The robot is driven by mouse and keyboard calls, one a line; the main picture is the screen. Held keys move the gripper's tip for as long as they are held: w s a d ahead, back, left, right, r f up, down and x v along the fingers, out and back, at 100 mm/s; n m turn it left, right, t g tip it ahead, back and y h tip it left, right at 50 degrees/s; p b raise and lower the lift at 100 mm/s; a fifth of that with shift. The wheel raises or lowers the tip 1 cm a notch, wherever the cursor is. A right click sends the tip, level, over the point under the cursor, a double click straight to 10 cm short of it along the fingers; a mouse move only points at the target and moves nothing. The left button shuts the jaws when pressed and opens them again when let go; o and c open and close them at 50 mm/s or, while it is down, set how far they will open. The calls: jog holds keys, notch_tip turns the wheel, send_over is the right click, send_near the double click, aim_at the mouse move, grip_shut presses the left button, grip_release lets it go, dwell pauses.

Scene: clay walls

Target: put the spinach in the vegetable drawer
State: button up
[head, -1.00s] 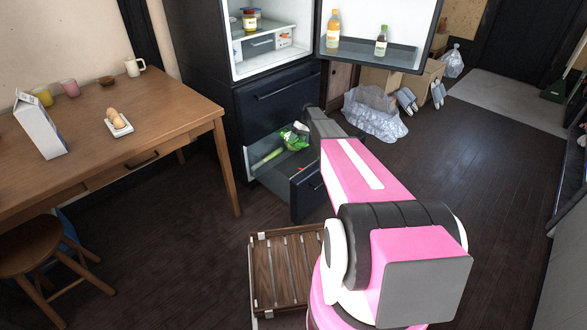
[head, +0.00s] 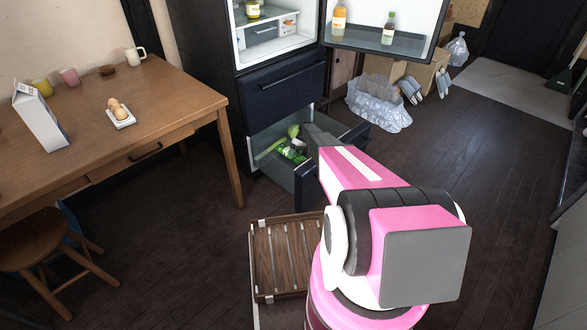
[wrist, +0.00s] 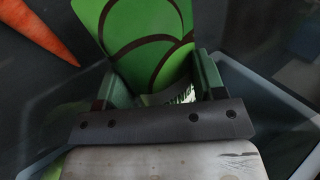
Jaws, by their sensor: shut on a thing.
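The spinach is a green packet with dark curved lines (wrist: 145,38), held between the two fingers of my gripper (wrist: 155,88) in the wrist view. In the head view the green packet (head: 291,152) is low inside the open bottom drawer (head: 307,188) of the dark fridge. My arm hides part of the drawer, and the fingertips are hidden in the head view. Whether the packet touches the drawer floor cannot be told.
A pale green leek-like vegetable (head: 268,153) lies in the drawer, and an orange carrot (wrist: 38,30) shows in the wrist view. The fridge door (head: 385,45) above stands open. A wooden crate (head: 285,258) is on the floor, and a table (head: 165,105) stands at left.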

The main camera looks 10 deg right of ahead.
jog(key=s+a, duration=0.1)
jog(key=s, duration=0.3)
jog(key=s+a, duration=0.1)
jog(key=s, duration=0.3)
jog(key=s+a, duration=0.1)
jog(key=s, duration=0.3)
jog(key=shift+r, duration=0.1)
jog(key=shift+s+a, duration=0.15)
jog(key=shift+s, duration=0.1)
jog(key=shift+w+f, duration=0.15)
jog(key=shift+f, duration=0.25)
jog(key=shift+f, duration=0.35)
jog(key=shift+f, duration=0.25)
jog(key=o, duration=1)
jog(key=shift+o, duration=0.2)
